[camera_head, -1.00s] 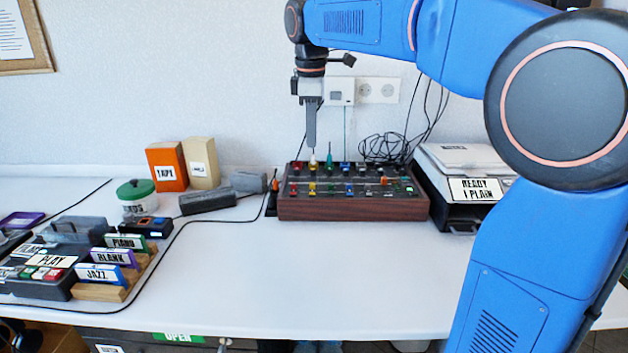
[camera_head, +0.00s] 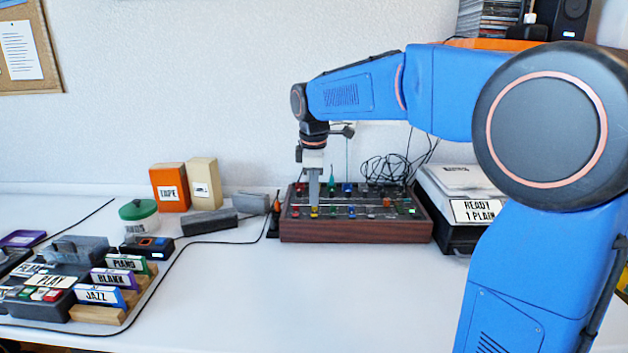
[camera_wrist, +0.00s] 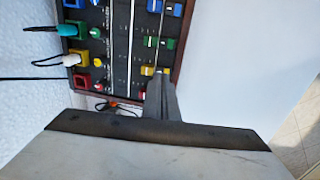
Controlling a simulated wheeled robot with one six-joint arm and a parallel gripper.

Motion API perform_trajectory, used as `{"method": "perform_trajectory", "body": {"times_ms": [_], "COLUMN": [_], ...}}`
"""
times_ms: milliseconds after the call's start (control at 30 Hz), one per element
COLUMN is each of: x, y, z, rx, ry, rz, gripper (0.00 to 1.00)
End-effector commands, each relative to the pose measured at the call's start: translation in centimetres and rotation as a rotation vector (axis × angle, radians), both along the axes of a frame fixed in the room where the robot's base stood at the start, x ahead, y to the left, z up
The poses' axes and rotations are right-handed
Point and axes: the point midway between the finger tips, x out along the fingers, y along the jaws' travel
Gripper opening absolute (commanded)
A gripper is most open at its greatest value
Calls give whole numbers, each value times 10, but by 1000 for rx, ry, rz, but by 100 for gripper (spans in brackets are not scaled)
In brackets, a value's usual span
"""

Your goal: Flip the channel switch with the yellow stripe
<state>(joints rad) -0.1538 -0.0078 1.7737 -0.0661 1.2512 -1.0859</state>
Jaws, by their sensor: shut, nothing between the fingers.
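The mixer (camera_head: 355,231) has a dark panel and a wooden front, with coloured controls in rows. My gripper (camera_head: 314,204) points down, its fingers shut and empty, with the tips low over the front left part of the panel. A yellow control (camera_head: 314,213) shows right by the tips. In the wrist view the fingertips (camera_wrist: 160,80) lie beside a yellow cap (camera_wrist: 147,71) in the yellow row, between the red and green rows. The fingers partly hide the front end of that row. I cannot tell whether they touch the switch.
Cables plug into the panel's back, including a white plug (camera_wrist: 71,59) and a teal plug (camera_wrist: 66,30). A scale-like device (camera_head: 462,210) stands right of the mixer. Grey blocks (camera_head: 209,223) lie to the left. The table in front is clear.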

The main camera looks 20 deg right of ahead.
Motion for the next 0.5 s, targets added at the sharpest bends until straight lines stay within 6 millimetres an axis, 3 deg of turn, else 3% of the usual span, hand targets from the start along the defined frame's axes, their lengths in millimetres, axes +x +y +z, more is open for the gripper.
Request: {"method": "perform_trajectory", "body": {"times_ms": [200,500], "x": [3,3], "y": [-1,-1], "z": [-22,-27], "rx": [0,0], "ry": [2,0], "rz": [0,0], "gripper": [0,0]}}
